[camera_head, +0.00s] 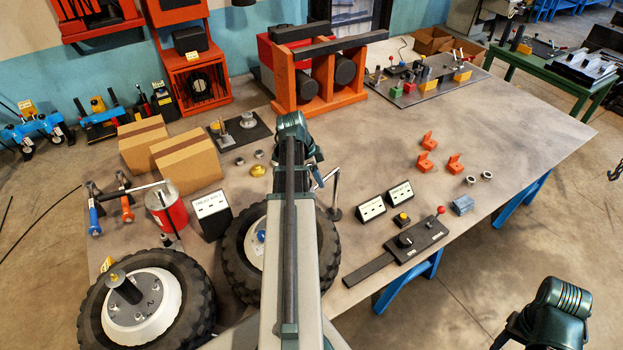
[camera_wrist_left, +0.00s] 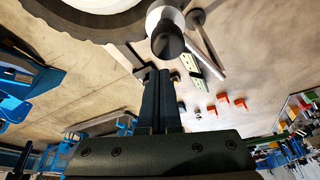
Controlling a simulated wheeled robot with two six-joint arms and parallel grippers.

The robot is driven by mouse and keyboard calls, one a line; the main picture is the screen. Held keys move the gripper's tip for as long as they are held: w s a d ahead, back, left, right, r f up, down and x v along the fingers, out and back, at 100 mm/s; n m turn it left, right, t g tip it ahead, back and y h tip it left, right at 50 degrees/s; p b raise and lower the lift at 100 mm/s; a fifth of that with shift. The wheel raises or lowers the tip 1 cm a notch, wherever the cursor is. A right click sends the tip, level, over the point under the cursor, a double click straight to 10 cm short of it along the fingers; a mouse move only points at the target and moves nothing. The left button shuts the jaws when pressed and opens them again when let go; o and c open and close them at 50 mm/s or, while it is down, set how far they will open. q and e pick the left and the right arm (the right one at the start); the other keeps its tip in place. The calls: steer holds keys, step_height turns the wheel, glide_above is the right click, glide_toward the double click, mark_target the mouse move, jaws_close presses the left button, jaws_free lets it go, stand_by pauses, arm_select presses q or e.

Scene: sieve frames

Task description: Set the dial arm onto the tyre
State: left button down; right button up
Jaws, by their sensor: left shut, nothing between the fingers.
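Two dark tyres with pale hubs lie flat in the head view: one at the lower left (camera_head: 195,283), one at the middle (camera_head: 330,250), partly hidden by my left arm. A thin grey stand with a side arm (camera_head: 334,188), perhaps the dial arm, stands just right of the middle tyre. In the left wrist view, a tyre rim (camera_wrist_left: 100,30) fills the upper left, beside a black round-ended cylinder (camera_wrist_left: 168,42) and grey rods (camera_wrist_left: 212,50). My left gripper (camera_wrist_left: 158,72) is shut and empty, its tips just short of the black cylinder.
Cardboard boxes (camera_head: 188,163) and a red can (camera_head: 166,208) stand left of the middle tyre. A black panel with a red-knobbed lever (camera_head: 410,245) and white label signs (camera_head: 400,194) lie to the right. An orange frame (camera_head: 320,85) stands behind.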

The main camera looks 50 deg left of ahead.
arm_select(q)
step_height(320, 180, up, 10)
steer(key=p, duration=0.9)
steer(key=shift+s+a+f, duration=0.2)
steer(key=shift+s+a, duration=0.15)
steer(key=shift+s, duration=0.05)
steer(key=shift+d+f, duration=0.1)
steer(key=w+d+f+g+b, duration=0.1)
steer(key=w+d+f+b, duration=0.25)
steer(key=d, duration=0.45)
steer(key=w+d+f+g+b, duration=0.1)
steer(key=w+d+f+b, duration=0.25)
steer(key=d, duration=0.45)
steer(key=w+d+f+g+b, duration=0.1)
steer(key=w+d+f+b, duration=0.2)
steer(key=d, duration=0.5)
steer(key=s+d+f+y+b, duration=0.1)
steer(key=s+d+f+b, duration=0.1)
steer(key=d, duration=0.7)
steer(key=s+d+f+n+y+b, duration=0.1)
steer(key=s+d+f+b, duration=0.1)
steer(key=d+f+b, duration=0.3)
steer(key=s+d+f+n+y+b, duration=0.1)
steer(key=d+f+b, duration=0.3)
steer(key=d, duration=0.9)
steer(key=shift+s+d+f+g, duration=0.35)
steer(key=shift+s+f, duration=0.3)
steer(key=shift+s, duration=0.25)
